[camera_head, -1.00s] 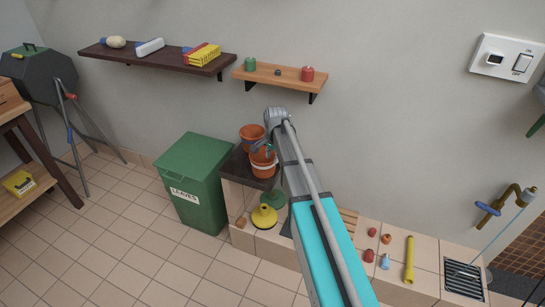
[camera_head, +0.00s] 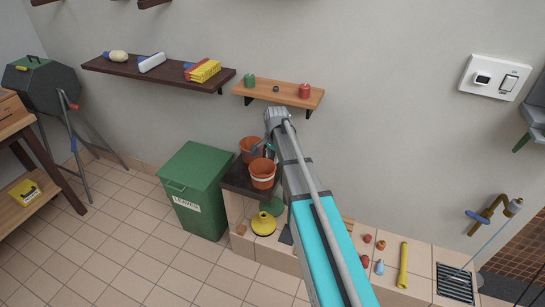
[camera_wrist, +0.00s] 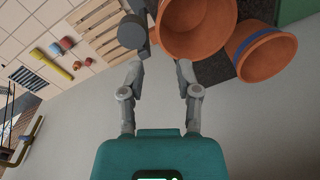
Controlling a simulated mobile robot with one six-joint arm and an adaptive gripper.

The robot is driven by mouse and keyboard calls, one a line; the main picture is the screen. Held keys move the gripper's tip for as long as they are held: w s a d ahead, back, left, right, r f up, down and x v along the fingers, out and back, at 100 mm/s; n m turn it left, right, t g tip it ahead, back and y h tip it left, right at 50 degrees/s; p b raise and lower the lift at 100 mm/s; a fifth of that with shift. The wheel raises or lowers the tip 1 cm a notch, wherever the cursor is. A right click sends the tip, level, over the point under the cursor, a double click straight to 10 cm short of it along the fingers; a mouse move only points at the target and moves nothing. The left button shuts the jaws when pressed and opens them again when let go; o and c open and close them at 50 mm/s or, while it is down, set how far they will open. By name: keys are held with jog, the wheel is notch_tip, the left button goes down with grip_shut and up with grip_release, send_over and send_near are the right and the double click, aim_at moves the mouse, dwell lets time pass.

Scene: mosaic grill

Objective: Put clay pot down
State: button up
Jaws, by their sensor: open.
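Two orange clay pots stand side by side on a dark countertop (camera_head: 236,180). In the head view, my gripper (camera_head: 266,150) is beside the pots, partly hidden by my arm.
A dark grey round object (camera_wrist: 131,32) is near the left finger. A green leaves bin (camera_head: 194,190) stands left of the counter. A wooden shelf (camera_head: 280,93) hangs above the pots. A yellow plunger-like object (camera_head: 263,224) sits below. Small items and a yellow tube (camera_head: 403,265) lie right.

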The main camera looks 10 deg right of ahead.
jog(key=shift+r, duration=0.1)
dwell(0.7)
jog(key=s+a+n+g, duration=0.1)
jog(key=s+a+n, duration=0.2)
jog(key=s+n, duration=0.8)
jog(key=s, duration=1.3)
jog(key=shift+s+n+h, duration=0.15)
jog(key=shift+n+h, duration=0.15)
